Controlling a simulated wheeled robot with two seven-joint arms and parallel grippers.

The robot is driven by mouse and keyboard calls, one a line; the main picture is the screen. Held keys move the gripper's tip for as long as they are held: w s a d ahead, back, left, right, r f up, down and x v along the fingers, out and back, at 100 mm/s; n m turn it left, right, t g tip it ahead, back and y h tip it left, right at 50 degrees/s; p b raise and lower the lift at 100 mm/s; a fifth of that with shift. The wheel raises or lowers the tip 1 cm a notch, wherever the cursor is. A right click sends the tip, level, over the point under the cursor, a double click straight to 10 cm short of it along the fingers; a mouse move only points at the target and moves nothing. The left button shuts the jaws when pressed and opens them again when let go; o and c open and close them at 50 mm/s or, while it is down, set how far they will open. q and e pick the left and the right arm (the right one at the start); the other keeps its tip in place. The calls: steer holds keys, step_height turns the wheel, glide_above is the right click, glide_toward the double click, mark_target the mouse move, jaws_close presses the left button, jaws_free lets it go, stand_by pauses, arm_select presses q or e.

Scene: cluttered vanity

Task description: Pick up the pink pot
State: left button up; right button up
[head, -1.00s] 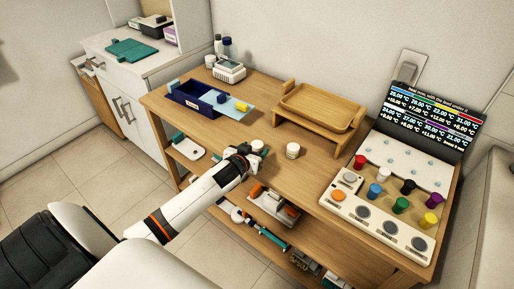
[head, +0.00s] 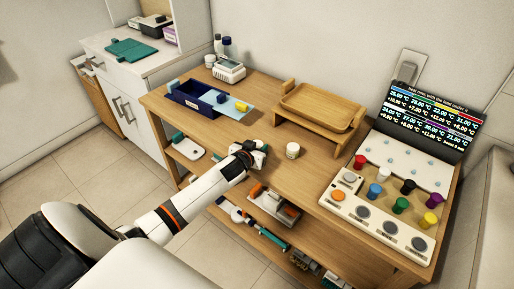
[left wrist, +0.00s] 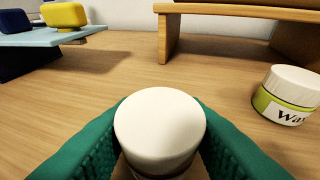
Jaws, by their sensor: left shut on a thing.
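My left gripper (head: 257,151) is over the front part of the wooden table. In the left wrist view its green fingers (left wrist: 160,112) are shut on a small round pot with a cream-white lid (left wrist: 158,118), one finger on each side. Only a thin dark reddish strip of the pot's body shows below the lid, so I cannot tell whether it is pink. The pot looks upright; whether it touches the table is hidden. My right gripper is not in view.
A white-lidded jar with a green label (left wrist: 290,95) stands just right of the held pot; it also shows in the head view (head: 292,150). A wooden tray stand (head: 318,112) is behind. A blue box (head: 198,98) is back left, a button panel (head: 375,215) right.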

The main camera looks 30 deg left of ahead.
arm_select(q)
steer(key=shift+r, duration=0.1)
step_height(320, 180, up, 10)
steer(key=shift+f+p, duration=0.1)
steer(key=shift+p, duration=0.2)
steer(key=s+d+r+m+h, duration=0.1)
steer(key=s+d+r, duration=0.3)
steer(key=s+d, duration=0.3)
steer(key=s+d+r+m+h, duration=0.1)
steer(key=s+d+r, duration=0.3)
steer(key=s+d, duration=0.3)
steer(key=d, duration=0.4)
steer(key=shift+s+d, duration=0.25)
steer(key=shift+s, duration=0.15)
steer(key=shift+w, duration=0.1)
